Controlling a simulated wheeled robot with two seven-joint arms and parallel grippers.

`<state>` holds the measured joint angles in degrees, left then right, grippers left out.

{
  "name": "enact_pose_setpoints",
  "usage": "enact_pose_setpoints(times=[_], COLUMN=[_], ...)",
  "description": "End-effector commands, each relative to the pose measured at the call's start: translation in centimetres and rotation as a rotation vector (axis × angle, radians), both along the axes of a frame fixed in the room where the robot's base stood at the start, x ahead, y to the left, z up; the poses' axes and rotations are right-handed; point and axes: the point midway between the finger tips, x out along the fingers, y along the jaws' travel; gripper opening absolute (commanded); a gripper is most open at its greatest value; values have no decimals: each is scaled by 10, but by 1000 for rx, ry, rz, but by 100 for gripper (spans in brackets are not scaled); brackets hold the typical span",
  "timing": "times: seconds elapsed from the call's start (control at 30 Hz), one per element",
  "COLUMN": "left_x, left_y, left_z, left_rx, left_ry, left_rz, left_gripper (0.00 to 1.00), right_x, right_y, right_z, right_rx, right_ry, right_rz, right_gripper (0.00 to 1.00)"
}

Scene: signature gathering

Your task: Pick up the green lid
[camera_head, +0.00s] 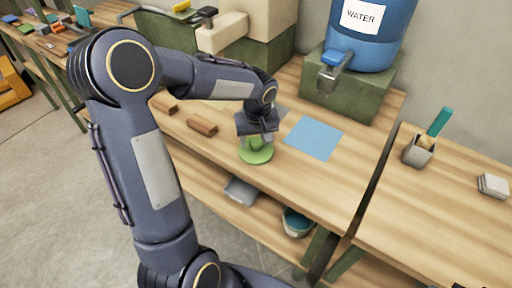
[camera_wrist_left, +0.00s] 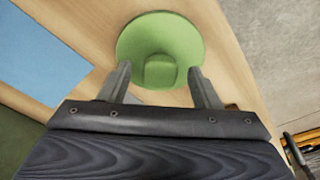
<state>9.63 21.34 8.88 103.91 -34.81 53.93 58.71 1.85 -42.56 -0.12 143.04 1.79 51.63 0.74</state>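The green lid (camera_head: 257,152) is a round disc with a raised block-like knob, lying on the wooden workbench (camera_head: 345,180). In the left wrist view the lid (camera_wrist_left: 135,42) is at the top centre, with its knob (camera_wrist_left: 160,71) toward me. My left gripper (camera_head: 257,138) is just above the lid in the head view. In the left wrist view my left gripper (camera_wrist_left: 160,84) is open, one finger on each side of the knob, with visible gaps between the fingers and the knob. My right gripper is not in view.
A blue sheet (camera_head: 314,138) lies right of the lid. Brown wooden blocks (camera_head: 202,125) lie to its left. A blue water barrel (camera_head: 372,32) on a green stand (camera_head: 345,95) is behind. A grey tray (camera_head: 241,191) and a bucket (camera_head: 297,222) are on the shelf below.

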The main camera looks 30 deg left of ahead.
Motion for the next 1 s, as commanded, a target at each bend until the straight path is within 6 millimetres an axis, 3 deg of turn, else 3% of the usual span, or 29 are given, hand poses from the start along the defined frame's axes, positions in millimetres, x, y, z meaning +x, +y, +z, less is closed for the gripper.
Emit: enact_pose_setpoints(times=[0.03, 0.33, 0.73, 0.9, 1.0], left_x=[0, 0, 1, 1, -14], left_y=[0, 0, 0, 0, 6], left_z=[0, 1, 9, 33, 51], left_rx=[0, 0, 2, 1, 2], left_ry=[0, 0, -2, -6, -8], left_rz=[0, 0, 1, 0, 4], left_gripper=[50, 11, 10, 10, 10], right_x=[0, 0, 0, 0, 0], right_y=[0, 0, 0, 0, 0], right_z=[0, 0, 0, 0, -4], right_rx=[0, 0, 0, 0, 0], right_ry=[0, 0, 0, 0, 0], right_rz=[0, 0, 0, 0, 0], right_gripper=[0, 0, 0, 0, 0])
